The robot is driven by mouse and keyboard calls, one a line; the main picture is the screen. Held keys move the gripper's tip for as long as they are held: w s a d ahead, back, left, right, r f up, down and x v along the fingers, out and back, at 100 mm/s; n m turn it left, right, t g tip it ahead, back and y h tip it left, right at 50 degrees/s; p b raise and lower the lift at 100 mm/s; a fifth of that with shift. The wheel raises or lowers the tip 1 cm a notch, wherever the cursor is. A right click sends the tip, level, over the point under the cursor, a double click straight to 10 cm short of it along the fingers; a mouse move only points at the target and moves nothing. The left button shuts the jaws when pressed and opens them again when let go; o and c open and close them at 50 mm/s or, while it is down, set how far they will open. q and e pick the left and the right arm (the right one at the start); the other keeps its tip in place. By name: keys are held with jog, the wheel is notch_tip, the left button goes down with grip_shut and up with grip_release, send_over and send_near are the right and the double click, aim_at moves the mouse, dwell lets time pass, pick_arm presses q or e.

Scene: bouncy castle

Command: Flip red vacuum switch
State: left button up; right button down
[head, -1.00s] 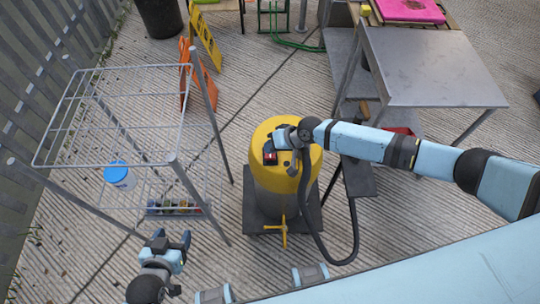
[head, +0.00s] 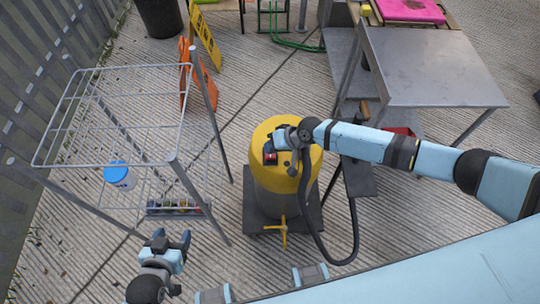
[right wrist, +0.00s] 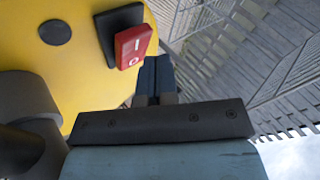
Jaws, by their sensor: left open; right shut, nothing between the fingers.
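The red vacuum switch (right wrist: 133,45) is a red rocker in a black housing on the yellow top of the vacuum (head: 302,165). It also shows small in the head view (head: 270,157). My right gripper (right wrist: 156,62) is shut and empty, its fingertips just below and beside the switch in the wrist view. I cannot tell whether they touch it. In the head view my right gripper (head: 280,142) is over the vacuum's top, partly hidden by its own wrist. My left gripper (head: 172,243) is open and empty, low at the front left, away from the vacuum.
A black hose (head: 317,238) loops from the vacuum's top to the right. A wire rack (head: 175,150) stands left, with a blue-lidded tub (head: 117,175) by it. A metal table (head: 435,70) stands at the right. Orange and yellow signs (head: 206,42) stand behind.

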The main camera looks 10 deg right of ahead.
jog(key=shift+f, duration=0.35)
jog(key=shift+s+f+b, duration=0.25)
jog(key=shift+f+b, duration=0.25)
jog(key=shift+f, duration=0.15)
dwell(0.8)
jog(key=shift+w+d+r+p, duration=0.15)
jog(key=shift+r+p, duration=0.15)
jog(key=shift+r, duration=0.15)
jog(key=shift+w+d+r+p, duration=0.1)
jog(key=shift+r+p, duration=0.2)
jog(key=shift+r, duration=0.15)
jog(key=shift+a, duration=0.1)
jog(key=shift+r, duration=0.1)
jog(key=shift+w+r+p, duration=0.2)
jog(key=shift+r+p, duration=0.4)
jog(key=shift+r, duration=0.25)
jog(key=shift+w+r+p, duration=0.15)
jog(key=shift+r+p, duration=0.4)
jog(key=shift+r, duration=0.25)
jog(key=shift+w+r+p, duration=0.2)
jog(key=shift+r+p, duration=0.4)
jog(key=shift+r, duration=0.25)
jog(key=shift+f, duration=0.1)
